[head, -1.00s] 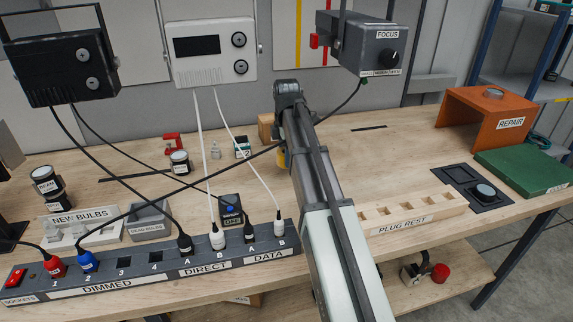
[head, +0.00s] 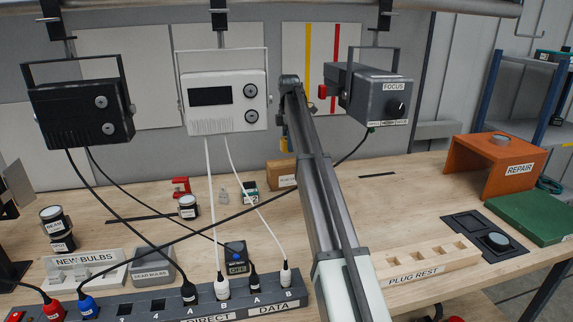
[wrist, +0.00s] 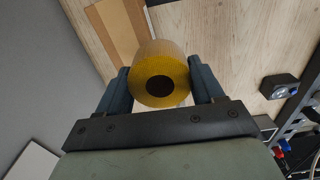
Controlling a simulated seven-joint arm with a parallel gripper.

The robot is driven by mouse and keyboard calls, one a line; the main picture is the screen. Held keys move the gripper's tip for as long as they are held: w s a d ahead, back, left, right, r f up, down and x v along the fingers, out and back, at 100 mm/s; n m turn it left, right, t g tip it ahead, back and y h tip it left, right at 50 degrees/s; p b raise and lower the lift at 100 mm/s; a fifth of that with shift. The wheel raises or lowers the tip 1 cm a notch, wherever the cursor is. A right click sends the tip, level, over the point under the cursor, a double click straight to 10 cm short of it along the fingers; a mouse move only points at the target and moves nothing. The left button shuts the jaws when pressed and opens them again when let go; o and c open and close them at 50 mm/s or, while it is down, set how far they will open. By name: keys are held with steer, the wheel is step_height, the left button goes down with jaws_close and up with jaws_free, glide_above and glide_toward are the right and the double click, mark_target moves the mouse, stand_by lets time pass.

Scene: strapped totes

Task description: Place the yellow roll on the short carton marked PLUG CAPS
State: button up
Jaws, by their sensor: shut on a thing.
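The yellow roll (wrist: 160,60) is held between the two fingers of my gripper (wrist: 161,84) in the wrist view, its round end and dark core facing the camera. In the head view my arm hides most of the gripper; a bit of yellow (head: 285,145) shows beside the arm's far end. A low brown carton (head: 281,173) stands at the back of the bench, partly behind my arm; its label is too small and covered to read. In the wrist view a brown cardboard surface (wrist: 108,28) lies beyond the roll, apart from it as far as I can tell.
A white unit (head: 222,103) and a dark FOCUS lamp (head: 376,97) hang either side of my arm. Cables drape to the socket strip (head: 190,313).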

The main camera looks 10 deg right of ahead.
step_height(320, 180, up, 2)
glide_above(286, 163)
steer(key=shift+w+d+f, duration=0.1)
steer(key=shift+f, duration=4.85)
steer(key=o, duration=1)
steer(key=shift+f, duration=0.1)
steer(key=shift+o, duration=0.2)
step_height(286, 163, up, 12)
